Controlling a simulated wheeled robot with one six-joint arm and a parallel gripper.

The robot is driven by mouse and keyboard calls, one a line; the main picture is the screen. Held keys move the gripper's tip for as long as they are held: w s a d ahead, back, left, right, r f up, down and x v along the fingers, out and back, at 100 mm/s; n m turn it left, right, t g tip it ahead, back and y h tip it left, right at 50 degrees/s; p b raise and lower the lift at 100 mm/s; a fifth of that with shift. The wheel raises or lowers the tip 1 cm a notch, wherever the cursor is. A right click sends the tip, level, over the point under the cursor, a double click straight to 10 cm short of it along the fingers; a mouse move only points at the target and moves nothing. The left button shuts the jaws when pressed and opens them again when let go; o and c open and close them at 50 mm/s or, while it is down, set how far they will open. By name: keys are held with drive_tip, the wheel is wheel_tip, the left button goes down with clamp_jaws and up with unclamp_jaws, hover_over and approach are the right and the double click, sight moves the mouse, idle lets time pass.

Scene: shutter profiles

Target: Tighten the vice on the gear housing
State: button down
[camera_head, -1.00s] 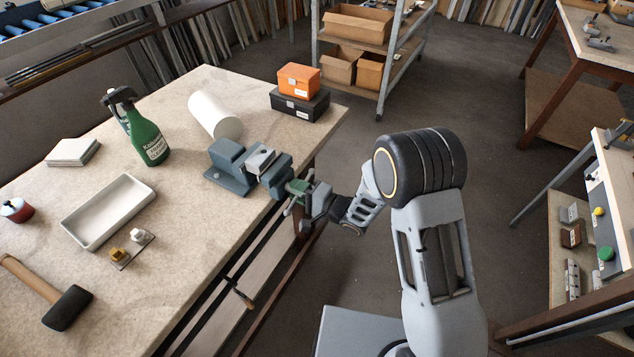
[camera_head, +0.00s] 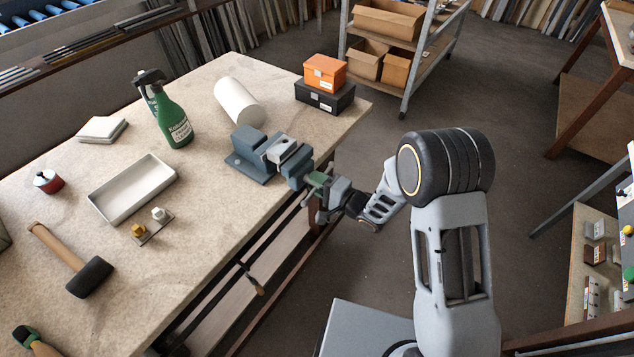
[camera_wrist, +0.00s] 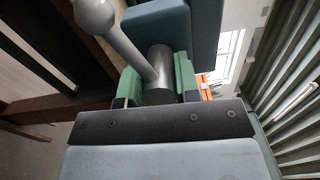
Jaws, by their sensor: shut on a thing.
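The blue-grey vice (camera_head: 251,152) stands at the right edge of the bench. A light grey block, which looks like the gear housing (camera_head: 283,150), sits between its jaws; I cannot tell how tightly. My gripper (camera_head: 318,181) is at the outer end of the vice, shut on its screw handle. In the wrist view the green finger pads of my gripper (camera_wrist: 162,84) lie on both sides of the grey screw end (camera_wrist: 160,70). The grey handle bar (camera_wrist: 130,50) slants up left from there to a ball end. The bar's other end is hidden.
On the bench are a white cylinder (camera_head: 238,101), a green spray bottle (camera_head: 173,122), a white tray (camera_head: 133,190), a mallet (camera_head: 75,262), and an orange box (camera_head: 325,72) on a black box (camera_head: 325,97). A shelf rack (camera_head: 405,60) stands behind.

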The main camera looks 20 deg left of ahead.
drive_tip(key=shift+s+d+f, duration=0.1)
drive_tip(key=shift+f, duration=0.15)
drive_tip(key=c, duration=1.2)
unclamp_jaws()
drive_tip(key=o, duration=0.4)
drive_tip(key=shift+r, duration=0.15)
drive_tip(key=shift+c, duration=0.2)
drive_tip(key=shift+d, duration=0.1)
drive_tip(key=b+v, duration=0.1)
drive_tip(key=v, duration=1.2)
drive_tip(key=shift+d+b, duration=0.3)
drive_tip(key=shift+b, duration=0.05)
